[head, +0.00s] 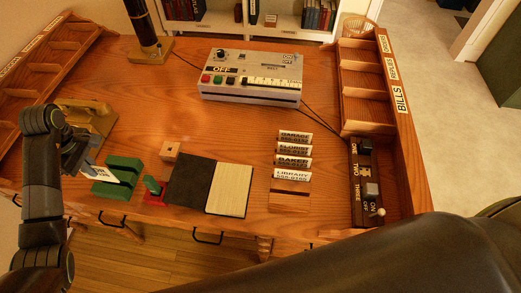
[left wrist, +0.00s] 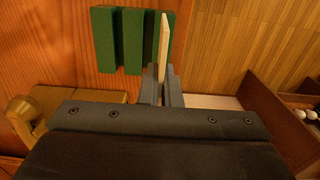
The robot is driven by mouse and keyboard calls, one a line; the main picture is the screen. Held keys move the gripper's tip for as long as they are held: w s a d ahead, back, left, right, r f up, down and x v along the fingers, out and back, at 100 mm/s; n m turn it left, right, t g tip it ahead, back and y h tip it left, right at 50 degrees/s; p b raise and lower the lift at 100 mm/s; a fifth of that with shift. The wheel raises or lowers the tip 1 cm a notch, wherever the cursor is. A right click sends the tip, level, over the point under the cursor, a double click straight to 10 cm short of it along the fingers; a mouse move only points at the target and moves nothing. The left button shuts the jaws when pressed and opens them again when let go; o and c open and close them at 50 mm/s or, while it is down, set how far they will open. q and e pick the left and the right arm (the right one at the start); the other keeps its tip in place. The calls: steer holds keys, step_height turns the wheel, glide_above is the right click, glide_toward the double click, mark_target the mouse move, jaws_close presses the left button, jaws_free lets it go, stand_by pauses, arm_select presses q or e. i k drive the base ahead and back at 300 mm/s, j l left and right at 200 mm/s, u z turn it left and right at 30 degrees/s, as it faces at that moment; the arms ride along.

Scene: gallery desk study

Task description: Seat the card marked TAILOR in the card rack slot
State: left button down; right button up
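My left gripper (head: 88,165) is shut on a white card (head: 108,175), which shows edge-on between the fingers (left wrist: 163,84) in the left wrist view. Dark lettering shows on the card, but I cannot read it. The card is at the green slotted block (head: 122,170); I cannot tell whether it still touches the block. The card rack (head: 290,197) is at the right middle of the desk. It holds upright cards marked GARAGE, FLORIST, BAKER and LIBRARY (head: 291,174), with bare wood in front of LIBRARY. My right gripper is not in view.
An open dark book (head: 190,181) with a cream page and a small red-and-green item (head: 154,190) lie between green block and rack. A grey box marked OFF (head: 250,92) stands behind. A switch panel (head: 364,180) is right of the rack. A brass object (head: 88,118) stands behind my gripper.

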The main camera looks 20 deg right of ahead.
mark_target(284, 194)
steer(key=k+l+u, duration=0.15)
steer(key=k+l, duration=0.3)
steer(key=l, duration=0.25)
steer(key=k+l+u, duration=0.2)
steer(key=k+l, duration=0.3)
steer(key=i+l+u, duration=0.1)
steer(key=l, duration=0.55)
steer(key=i+l+u, duration=0.1)
steer(key=l, duration=0.6)
steer(key=l+u, duration=0.1)
steer(key=l, duration=0.55)
steer(key=i, duration=0.05)
